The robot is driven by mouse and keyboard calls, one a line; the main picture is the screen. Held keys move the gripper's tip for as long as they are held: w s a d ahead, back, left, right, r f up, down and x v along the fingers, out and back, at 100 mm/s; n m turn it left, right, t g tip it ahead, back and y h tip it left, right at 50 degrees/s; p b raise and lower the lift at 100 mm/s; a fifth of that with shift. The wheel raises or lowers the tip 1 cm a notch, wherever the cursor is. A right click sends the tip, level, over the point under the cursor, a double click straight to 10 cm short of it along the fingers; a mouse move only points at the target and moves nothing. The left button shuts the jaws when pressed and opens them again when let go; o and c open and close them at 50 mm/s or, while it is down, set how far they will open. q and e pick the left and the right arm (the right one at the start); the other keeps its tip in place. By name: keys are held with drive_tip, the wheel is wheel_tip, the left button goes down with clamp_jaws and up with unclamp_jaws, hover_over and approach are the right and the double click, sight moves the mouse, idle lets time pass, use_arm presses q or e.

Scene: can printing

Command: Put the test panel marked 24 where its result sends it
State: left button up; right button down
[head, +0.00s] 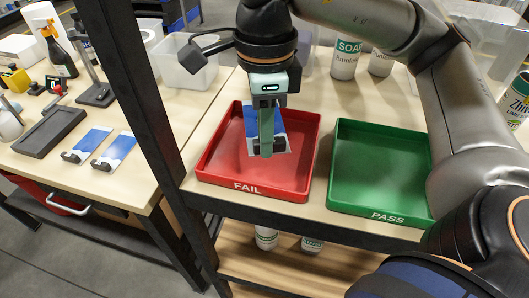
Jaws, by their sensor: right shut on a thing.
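My right gripper (266,148) comes down over the red tray marked FAIL (250,188) and is shut on a blue and white test panel (281,128). The panel hangs within the outline of the red tray; I cannot tell whether it touches the tray floor. Its number cannot be read. The green tray marked PASS (380,160) stands to the right and is empty. Two more blue and white panels, one on the left (88,143) and one on the right (114,152), lie on the left table. My left gripper is not in view.
A dark post (150,120) stands between the left table (40,175) and the tray shelf. A grey tray (48,132), a spray bottle (57,50) and a clear bin (185,58) are at the left. A SOAP can (345,60) stands behind the trays.

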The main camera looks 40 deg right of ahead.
sight(265, 175)
drive_tip(key=shift+f, duration=2.8)
drive_tip(key=shift+f, duration=0.2)
drive_tip(key=c, duration=0.8)
unclamp_jaws()
drive_tip(key=shift+r, duration=0.15)
